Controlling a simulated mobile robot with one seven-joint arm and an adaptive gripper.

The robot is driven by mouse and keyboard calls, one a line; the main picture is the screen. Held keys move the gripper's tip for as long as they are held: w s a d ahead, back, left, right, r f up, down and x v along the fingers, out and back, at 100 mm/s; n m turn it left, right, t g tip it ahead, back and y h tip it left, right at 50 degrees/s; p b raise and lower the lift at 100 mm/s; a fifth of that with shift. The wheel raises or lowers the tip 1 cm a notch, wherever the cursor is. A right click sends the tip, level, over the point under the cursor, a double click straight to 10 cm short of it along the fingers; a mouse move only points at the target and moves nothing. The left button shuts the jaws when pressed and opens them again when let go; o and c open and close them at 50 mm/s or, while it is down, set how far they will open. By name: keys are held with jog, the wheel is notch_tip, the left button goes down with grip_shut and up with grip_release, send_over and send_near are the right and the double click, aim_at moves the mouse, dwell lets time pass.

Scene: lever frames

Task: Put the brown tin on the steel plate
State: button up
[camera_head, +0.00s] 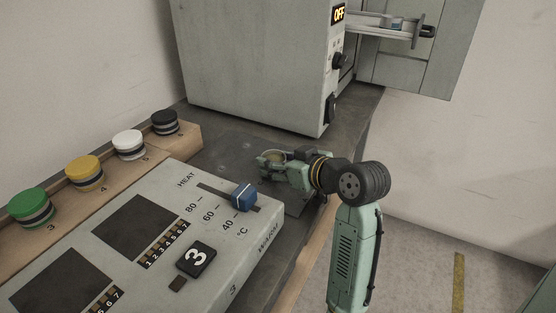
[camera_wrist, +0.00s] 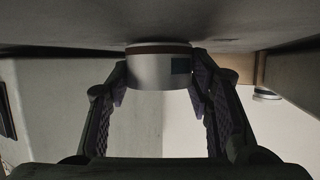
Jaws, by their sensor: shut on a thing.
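My gripper (camera_head: 268,158) is low over the bench, between the control panel and the large grey box. It is shut on a tin with a tan-brown top (camera_head: 274,156). In the wrist view the tin (camera_wrist: 153,69) is silvery with a brown band and a dark square patch, held between my gripper's fingertips (camera_wrist: 158,82). A flat grey plate with faint round marks, seemingly the steel plate (camera_head: 222,155), lies on the bench under and beside the gripper. The tin's base is close to the grey surface; I cannot tell whether it touches.
The control panel (camera_head: 165,235) has a blue slider (camera_head: 244,196) near my gripper. The grey box (camera_head: 255,65) reads OFF.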

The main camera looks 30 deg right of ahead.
jog(key=shift+f, duration=0.1)
jog(key=o, duration=1.2)
jog(key=shift+r, duration=0.25)
jog(key=b+v, duration=0.1)
jog(key=v, duration=1.1)
jog(key=shift+f+b, duration=0.2)
jog(key=shift+b, duration=0.15)
jog(key=shift+s, duration=0.1)
